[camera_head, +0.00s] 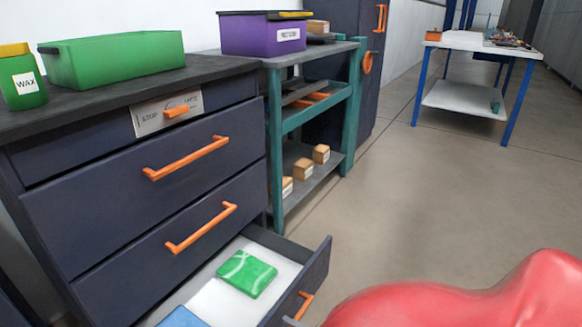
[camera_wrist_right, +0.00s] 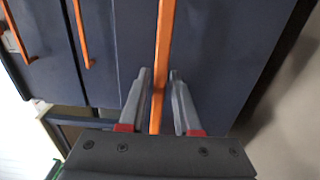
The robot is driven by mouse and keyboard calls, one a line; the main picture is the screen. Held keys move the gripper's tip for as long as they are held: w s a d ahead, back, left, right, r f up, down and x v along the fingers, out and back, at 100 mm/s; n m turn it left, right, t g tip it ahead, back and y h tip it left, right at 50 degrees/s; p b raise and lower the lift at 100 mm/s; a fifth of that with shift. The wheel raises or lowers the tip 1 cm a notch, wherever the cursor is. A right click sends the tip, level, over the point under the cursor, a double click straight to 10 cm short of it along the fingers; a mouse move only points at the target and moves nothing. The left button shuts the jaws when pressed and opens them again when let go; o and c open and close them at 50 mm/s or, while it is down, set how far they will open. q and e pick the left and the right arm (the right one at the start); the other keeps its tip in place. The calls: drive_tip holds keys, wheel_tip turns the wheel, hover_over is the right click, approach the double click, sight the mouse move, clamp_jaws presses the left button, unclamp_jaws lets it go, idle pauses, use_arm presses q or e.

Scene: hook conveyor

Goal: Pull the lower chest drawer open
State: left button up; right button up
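The dark blue chest (camera_head: 140,220) stands at the left with orange bar handles. Its lower drawer (camera_head: 318,266) is pulled out, and its pale inside shows a folded green cloth (camera_head: 247,273), a white item and a blue item. The lower drawer's orange handle (camera_head: 301,306) is at the bottom edge of the head view. In the right wrist view, the handle (camera_wrist_right: 164,40) runs between the fingers of my right gripper (camera_wrist_right: 160,78). The fingers are apart, with narrow gaps beside the handle. My left gripper is not in view.
A green bin (camera_head: 115,60) and a wax jar (camera_head: 22,85) stand on the chest top. A teal shelf rack (camera_head: 275,140) with a purple box (camera_head: 262,35) is beside the chest. The floor (camera_head: 420,190) to the right is clear up to a blue-legged table (camera_head: 465,97).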

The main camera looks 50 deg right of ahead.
drive_tip(key=shift+o, duration=0.8)
drive_tip(key=shift+s, duration=0.15)
drive_tip(key=s+d+p, duration=0.1)
drive_tip(key=s, duration=1.6)
drive_tip(key=shift+d, duration=0.15)
